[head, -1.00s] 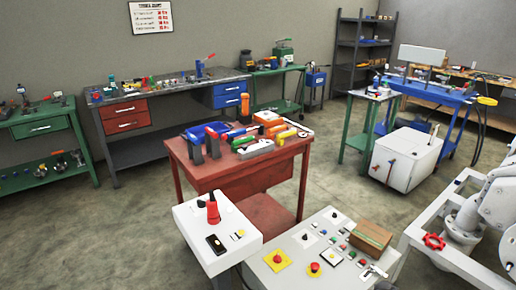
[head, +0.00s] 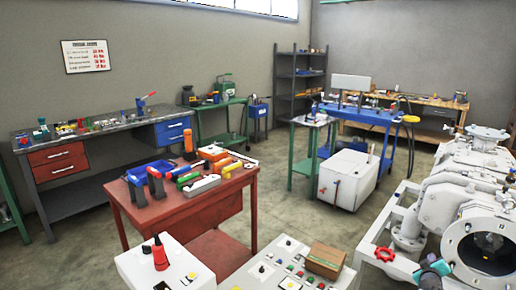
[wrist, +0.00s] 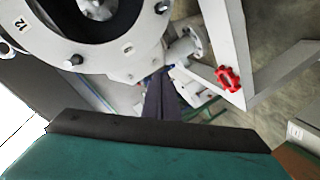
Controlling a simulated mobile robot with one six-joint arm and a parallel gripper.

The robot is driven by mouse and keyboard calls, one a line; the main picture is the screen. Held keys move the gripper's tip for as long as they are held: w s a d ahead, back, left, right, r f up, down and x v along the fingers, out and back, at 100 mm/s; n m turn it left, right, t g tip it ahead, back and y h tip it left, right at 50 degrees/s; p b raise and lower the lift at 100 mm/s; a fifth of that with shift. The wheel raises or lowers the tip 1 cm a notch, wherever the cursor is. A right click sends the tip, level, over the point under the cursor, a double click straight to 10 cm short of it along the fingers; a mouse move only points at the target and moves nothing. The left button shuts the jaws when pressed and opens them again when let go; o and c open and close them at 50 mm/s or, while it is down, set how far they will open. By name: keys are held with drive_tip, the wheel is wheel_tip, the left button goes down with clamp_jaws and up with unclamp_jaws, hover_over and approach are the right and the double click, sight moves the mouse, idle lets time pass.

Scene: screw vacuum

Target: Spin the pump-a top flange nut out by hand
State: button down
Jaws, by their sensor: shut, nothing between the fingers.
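The white pump machine (head: 460,185) stands at the right edge of the head view. A round bolted flange (head: 488,133) faces up on its top. A large ring with a dark round window (head: 488,250) faces me lower down. I cannot make out which nut is the pump-a top flange nut. In the wrist view a large white flange (wrist: 120,60) with several bolts fills the upper left. My gripper (wrist: 160,78) shows as dark fingers pointing up the picture, shut and empty, below and right of that flange. I see no contact with a nut.
A red handwheel (wrist: 228,79) sits on the white frame to the right; it also shows in the head view (head: 384,254). A control panel with a cardboard box (head: 326,261) and a red table (head: 200,208) stand to the left.

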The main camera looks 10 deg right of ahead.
sight(474, 227)
drive_tip(key=s+d+r+t+h, duration=0.1)
drive_tip(key=s+d+r+h, duration=0.2)
drive_tip(key=s+d+r, duration=0.3)
drive_tip(key=d+r, duration=0.3)
drive_tip(key=r, duration=0.1)
drive_tip(key=shift+s+d+n, duration=0.15)
drive_tip(key=shift+d+n, duration=0.1)
drive_tip(key=shift+n, duration=0.05)
drive_tip(key=shift+d, duration=0.1)
drive_tip(key=x, duration=0.7)
drive_tip(key=shift+r, duration=0.3)
idle(1.0)
drive_tip(key=shift+r+b, duration=0.45)
drive_tip(key=shift+b, duration=0.2)
drive_tip(key=shift+s+d+r, duration=0.1)
drive_tip(key=shift+r, duration=0.35)
idle(0.5)
